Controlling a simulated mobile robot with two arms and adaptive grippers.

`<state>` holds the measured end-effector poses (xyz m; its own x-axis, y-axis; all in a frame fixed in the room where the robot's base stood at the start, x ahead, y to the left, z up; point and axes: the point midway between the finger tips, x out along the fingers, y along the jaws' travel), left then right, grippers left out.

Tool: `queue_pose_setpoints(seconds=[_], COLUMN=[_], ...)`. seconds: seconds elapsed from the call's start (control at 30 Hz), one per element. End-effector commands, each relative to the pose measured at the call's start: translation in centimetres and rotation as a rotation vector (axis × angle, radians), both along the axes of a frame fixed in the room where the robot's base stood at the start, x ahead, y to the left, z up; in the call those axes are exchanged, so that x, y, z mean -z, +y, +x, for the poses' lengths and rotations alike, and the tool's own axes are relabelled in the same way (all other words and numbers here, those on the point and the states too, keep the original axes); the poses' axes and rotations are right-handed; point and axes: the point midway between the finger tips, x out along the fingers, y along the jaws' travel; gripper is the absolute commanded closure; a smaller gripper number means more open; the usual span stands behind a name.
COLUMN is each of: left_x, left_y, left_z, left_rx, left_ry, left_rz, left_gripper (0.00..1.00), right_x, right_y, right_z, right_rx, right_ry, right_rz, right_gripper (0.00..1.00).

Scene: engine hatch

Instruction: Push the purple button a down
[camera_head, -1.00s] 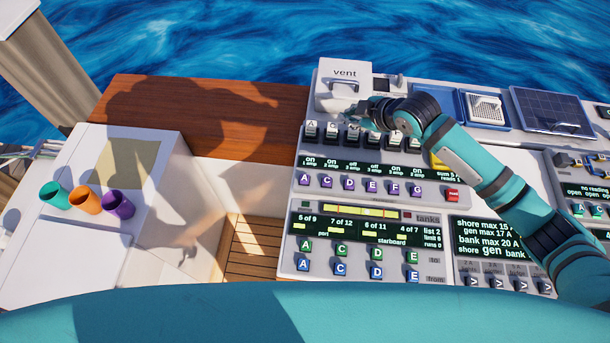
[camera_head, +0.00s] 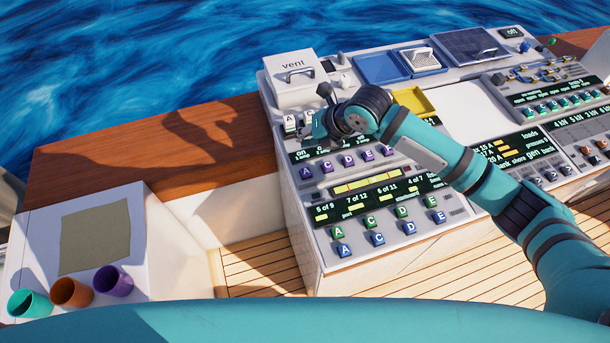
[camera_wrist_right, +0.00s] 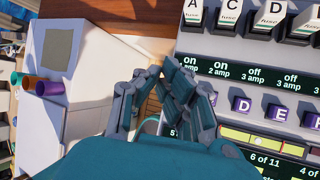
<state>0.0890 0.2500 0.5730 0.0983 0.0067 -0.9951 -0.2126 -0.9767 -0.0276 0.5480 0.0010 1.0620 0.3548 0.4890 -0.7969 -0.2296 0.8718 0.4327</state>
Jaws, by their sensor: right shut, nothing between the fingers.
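The purple button A (camera_head: 306,170) is at the left end of the purple lettered row on the console, below the dark "on / 1 amp" display. My right gripper (camera_head: 316,125) is shut and empty. In the head view it appears over the left part of the fuse row, above and slightly right of the button. In the right wrist view the closed fingers (camera_wrist_right: 162,82) are in front of the panel's left edge, left of the purple button D (camera_wrist_right: 241,104). There they hide the area of button A. I cannot tell the gap to the panel. My left gripper is not in view.
Fuse switches (camera_wrist_right: 228,17) stand up above the display (camera_head: 300,156). Green and blue lettered buttons (camera_head: 344,251) are lower on the console. The vent box (camera_head: 291,78) is behind. Three coloured cups (camera_head: 72,292) stand on the white counter at left.

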Motion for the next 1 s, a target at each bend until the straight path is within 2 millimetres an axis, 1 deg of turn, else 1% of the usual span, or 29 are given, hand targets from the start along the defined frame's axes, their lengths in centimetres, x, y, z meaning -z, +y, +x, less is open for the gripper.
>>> queue_pose_setpoints(seconds=[0.3, 0.47, 0.57, 0.77, 1.0], left_x=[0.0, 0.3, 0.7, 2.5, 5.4], left_y=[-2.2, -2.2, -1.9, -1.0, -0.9], left_z=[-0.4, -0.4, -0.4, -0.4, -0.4], left_rx=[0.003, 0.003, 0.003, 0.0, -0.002], left_ry=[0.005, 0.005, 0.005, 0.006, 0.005], left_rz=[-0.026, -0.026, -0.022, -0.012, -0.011], left_gripper=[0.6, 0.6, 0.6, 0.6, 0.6], right_x=[0.0, 0.3, 0.8, 3.0, 6.5], right_y=[0.1, 0.1, 0.1, 0.0, 0.0], right_z=[0.0, 0.0, -0.1, -0.1, -0.1], right_rx=[-0.02, -0.02, -0.02, -0.018, -0.018], right_ry=[-0.009, -0.009, -0.009, -0.008, -0.008], right_rz=[-0.009, -0.009, -0.009, -0.009, -0.008], right_gripper=[1.0, 1.0, 1.0, 1.0, 1.0])
